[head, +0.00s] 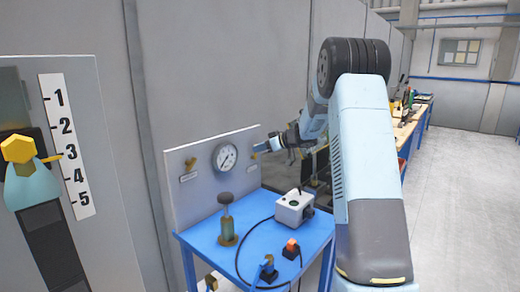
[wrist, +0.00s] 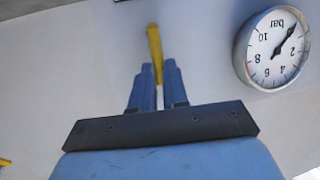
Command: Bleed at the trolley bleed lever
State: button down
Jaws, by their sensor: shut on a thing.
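The trolley (head: 207,250) is a blue table with a pale upright panel (head: 190,205) at its back. A round bar gauge (head: 225,157) is on the panel, and it also shows upside down in the wrist view (wrist: 272,48). Its needle points near the low end of the scale. A slim yellow lever (wrist: 154,42) stands out in the wrist view, left of the gauge. My gripper (wrist: 158,75) is shut on the lever's end. In the head view my gripper (head: 262,148) is at the panel, right of the gauge; the lever is hardly visible there.
A second yellow lever (head: 190,163) is left of the gauge. A hand pump (head: 227,220), a grey box (head: 294,208) with a black cable and an orange-topped block (head: 291,249) are on the trolley. A cabinet with a 1-to-5 scale (head: 67,145) stands at left. Floor at right is clear.

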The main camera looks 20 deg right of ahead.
jog(key=shift+f, duration=0.2)
jog(key=c, duration=1.1)
grip_release()
jog(key=shift+r, duration=0.1)
jog(key=v, duration=1.3)
jog(key=shift+s+d+r, duration=0.1)
jog(key=shift+s+d, duration=0.15)
